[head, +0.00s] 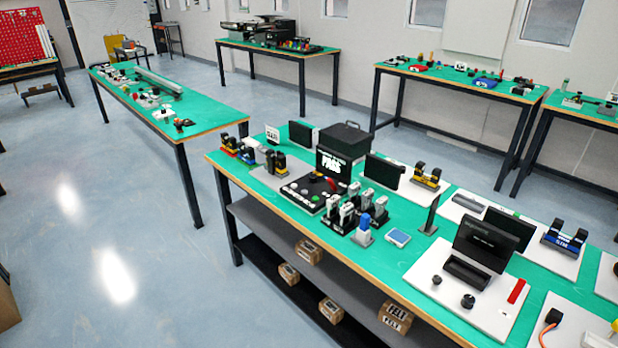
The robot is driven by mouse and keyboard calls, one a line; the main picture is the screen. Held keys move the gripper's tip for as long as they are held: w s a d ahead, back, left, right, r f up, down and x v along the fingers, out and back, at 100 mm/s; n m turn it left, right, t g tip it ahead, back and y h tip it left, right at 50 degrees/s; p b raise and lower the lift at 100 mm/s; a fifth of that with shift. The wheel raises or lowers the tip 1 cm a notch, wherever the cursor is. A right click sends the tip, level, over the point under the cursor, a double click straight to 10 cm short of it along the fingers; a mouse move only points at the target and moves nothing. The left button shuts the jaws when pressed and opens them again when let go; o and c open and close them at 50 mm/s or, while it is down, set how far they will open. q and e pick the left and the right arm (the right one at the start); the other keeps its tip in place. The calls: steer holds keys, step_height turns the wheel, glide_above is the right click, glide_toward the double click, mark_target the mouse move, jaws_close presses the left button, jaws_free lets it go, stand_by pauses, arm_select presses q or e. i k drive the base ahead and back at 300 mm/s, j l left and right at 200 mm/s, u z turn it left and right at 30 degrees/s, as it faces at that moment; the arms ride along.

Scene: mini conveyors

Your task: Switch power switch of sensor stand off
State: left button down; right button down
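I cannot tell for certain which thing is the sensor stand, and no power switch is clear at this size. On the near green bench (405,262), a white base plate (425,279) carries a dark tilted screen (486,243), two black knobs and a red strip (517,291). Left of it a thin dark upright post (430,214) stands on a small base. Farther left a control panel (300,195) with several buttons sits below a screen reading PASS (333,164). Neither of my grippers is in view.
Several dark and grey handheld devices stand in a rack (345,219) near the bench's front edge. Boxes (397,317) lie on the lower shelf. Another green table (215,112) with small parts and a long grey bar stands at left. The floor (110,220) between is clear.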

mark_target(330, 180)
steer(key=i+j+u, duration=0.1)
steer(key=i+j, duration=1.2)
steer(key=i, duration=0.2)
